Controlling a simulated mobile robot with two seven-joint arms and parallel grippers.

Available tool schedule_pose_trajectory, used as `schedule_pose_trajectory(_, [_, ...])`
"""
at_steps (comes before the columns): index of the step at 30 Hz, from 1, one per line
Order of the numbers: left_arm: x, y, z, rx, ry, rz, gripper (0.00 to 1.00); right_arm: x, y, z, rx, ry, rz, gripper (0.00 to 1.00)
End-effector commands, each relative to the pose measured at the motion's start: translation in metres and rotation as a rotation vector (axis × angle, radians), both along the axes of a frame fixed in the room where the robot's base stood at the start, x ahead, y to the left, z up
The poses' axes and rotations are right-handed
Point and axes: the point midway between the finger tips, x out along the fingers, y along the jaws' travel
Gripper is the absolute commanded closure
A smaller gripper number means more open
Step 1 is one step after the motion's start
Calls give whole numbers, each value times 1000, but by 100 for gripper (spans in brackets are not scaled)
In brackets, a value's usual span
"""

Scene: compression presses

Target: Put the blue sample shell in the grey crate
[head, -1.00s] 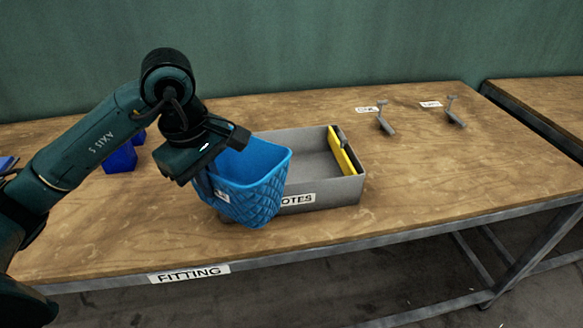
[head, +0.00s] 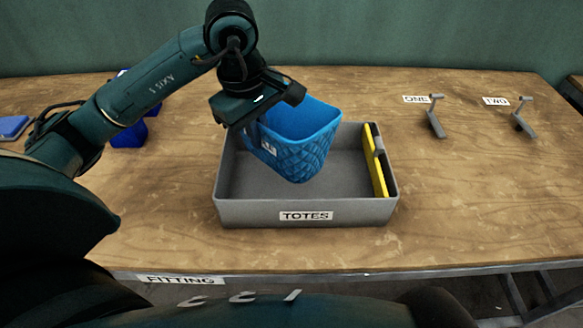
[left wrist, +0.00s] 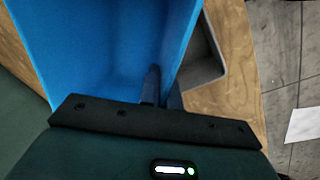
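The blue sample shell (head: 303,143) is a bright blue, open-topped basket with a quilted outer wall and a small white label. My left gripper (head: 258,112) is shut on its left wall and holds it slightly tilted over the left and middle part of the grey crate. The grey crate (head: 245,212) is a low open box labelled TOTES. Whether the shell touches the crate floor is unclear. In the left wrist view my left fingers (left wrist: 163,88) pinch the wall of the shell (left wrist: 105,50). My right gripper is not in view.
A yellow piece (head: 376,163) with a grey part stands along the crate's right inner side. Two grey brackets (head: 435,118) (head: 523,118) lie on the wooden table (head: 470,200) by labels ONE and TWO. Darker blue objects (head: 130,133) sit at the left behind my arm.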

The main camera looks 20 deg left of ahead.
Motion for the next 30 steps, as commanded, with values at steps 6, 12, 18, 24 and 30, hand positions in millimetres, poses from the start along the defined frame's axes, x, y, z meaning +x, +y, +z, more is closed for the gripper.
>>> schedule_pose_trajectory(6, [-1,0,-39,1,5,0,100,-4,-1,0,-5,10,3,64])
schedule_pose_trajectory(12, [-1,0,-60,1,5,0,100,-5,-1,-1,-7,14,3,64])
schedule_pose_trajectory(18, [-1,0,-83,0,2,0,100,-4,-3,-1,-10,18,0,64])
schedule_pose_trajectory(24, [0,0,-85,0,0,-1,100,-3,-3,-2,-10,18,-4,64])
schedule_pose_trajectory(30, [0,0,-90,1,-1,0,100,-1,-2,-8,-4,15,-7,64])
